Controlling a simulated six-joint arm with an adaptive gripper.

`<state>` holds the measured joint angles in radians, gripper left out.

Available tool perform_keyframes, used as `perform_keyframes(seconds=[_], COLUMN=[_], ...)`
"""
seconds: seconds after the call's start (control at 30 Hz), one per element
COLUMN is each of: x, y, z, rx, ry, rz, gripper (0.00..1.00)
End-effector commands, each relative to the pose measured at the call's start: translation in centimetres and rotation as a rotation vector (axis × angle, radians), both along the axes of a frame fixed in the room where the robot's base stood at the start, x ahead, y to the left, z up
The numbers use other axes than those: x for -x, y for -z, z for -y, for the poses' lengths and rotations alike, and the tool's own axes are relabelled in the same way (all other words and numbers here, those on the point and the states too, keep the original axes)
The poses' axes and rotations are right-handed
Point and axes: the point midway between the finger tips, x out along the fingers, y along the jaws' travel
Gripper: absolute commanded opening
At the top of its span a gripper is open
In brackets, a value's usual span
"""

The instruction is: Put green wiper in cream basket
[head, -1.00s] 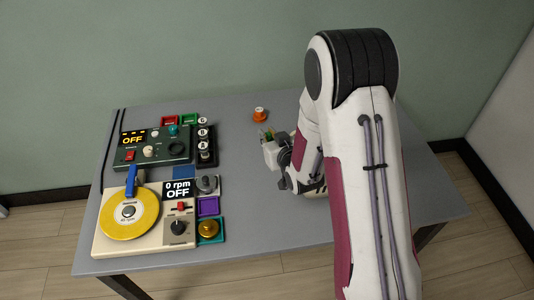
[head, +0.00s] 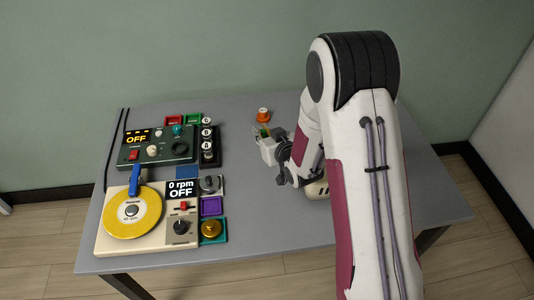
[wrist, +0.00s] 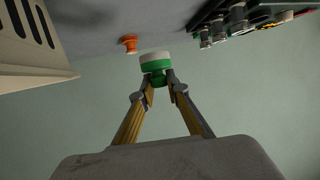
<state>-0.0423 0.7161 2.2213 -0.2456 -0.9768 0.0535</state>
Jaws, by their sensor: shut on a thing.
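The green wiper (wrist: 158,66), a small round piece with a white band and green parts, is between my fingertips in the wrist view. My gripper (wrist: 160,82) is shut on it, with yellow fingers. In the head view my gripper (head: 263,134) is over the table's middle, and the wiper there is too small to make out clearly. The cream basket (wrist: 30,42), with dark slots in its wall, fills the top left of the wrist view.
An orange object (head: 263,114) stands on the grey table (head: 262,215) behind my gripper. A turntable (head: 132,211), a dark control box (head: 152,150), a rack with labelled knobs (head: 208,146) and small coloured trays fill the left side. The table between them and my arm is clear.

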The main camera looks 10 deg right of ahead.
Motion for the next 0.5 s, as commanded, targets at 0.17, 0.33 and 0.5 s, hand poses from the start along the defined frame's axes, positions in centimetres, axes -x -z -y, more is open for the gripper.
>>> perform_keyframes(seconds=[0.17,0.33,0.5], x=[0.0,0.0,0.0], y=[1.5,3.3,4.8], z=[0.0,0.0,0.0], rx=[0.0,0.0,0.001], ry=[0.0,0.0,0.0], rz=[-0.003,-0.002,-0.002], gripper=[0.0,0.0,0.0])
